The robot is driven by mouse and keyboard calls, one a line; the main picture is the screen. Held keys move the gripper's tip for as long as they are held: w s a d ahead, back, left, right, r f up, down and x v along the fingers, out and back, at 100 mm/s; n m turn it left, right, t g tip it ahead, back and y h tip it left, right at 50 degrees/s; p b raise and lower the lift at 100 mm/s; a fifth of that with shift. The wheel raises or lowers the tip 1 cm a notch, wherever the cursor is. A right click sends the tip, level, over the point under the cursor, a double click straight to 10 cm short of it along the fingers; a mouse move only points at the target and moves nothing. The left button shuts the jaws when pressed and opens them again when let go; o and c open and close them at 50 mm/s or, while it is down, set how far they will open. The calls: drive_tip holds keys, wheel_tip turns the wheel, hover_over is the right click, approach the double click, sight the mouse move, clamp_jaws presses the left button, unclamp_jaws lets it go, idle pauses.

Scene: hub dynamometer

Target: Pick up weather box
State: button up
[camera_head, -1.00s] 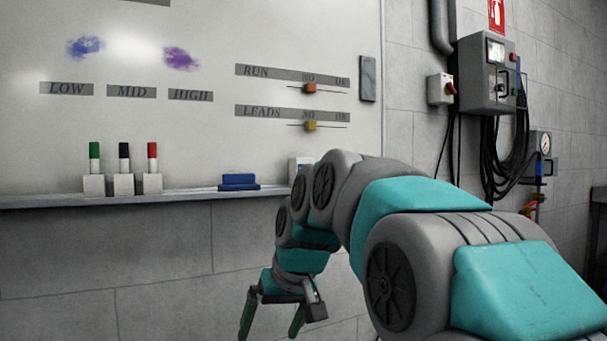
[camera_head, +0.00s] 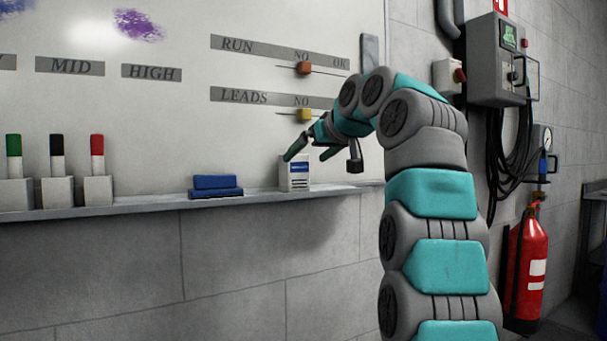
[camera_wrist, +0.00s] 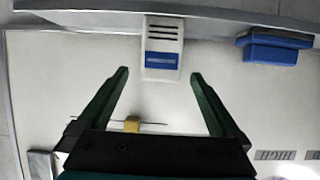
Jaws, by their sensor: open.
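The weather box (camera_head: 294,174) is a small white box with a blue label and dark slots. It stands upright on the whiteboard ledge, right of the blue eraser. My gripper (camera_head: 308,156) is just above and in front of it in the head view, with its fingers pointing toward it. In the wrist view the weather box (camera_wrist: 162,50) lies just ahead of and between the lines of the two open green fingers of my gripper (camera_wrist: 158,76). Nothing is between the fingers, and the fingertips look apart from the box.
The ledge (camera_head: 130,207) also holds a blue eraser (camera_head: 215,186) and green, black and red markers in white holders (camera_head: 57,190). Yellow (camera_head: 304,115) and orange (camera_head: 304,68) sliders sit on the board above. A red extinguisher (camera_head: 526,268) stands at the right.

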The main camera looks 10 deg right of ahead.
sight(294, 163)
drive_tip(key=shift+w+d+r, duration=0.15)
drive_tip(key=shift+w+r, duration=0.05)
drive_tip(key=shift+r, duration=0.1)
drive_tip(key=shift+w+t, duration=0.2)
drive_tip(key=shift+t, duration=0.1)
drive_tip(key=x, duration=0.5)
drive_tip(key=p+x, duration=0.1)
drive_tip(key=x, duration=0.1)
drive_tip(key=shift+a+f, duration=0.25)
drive_tip(key=shift+a, duration=0.15)
drive_tip(key=shift+r, duration=0.1)
clamp_jaws()
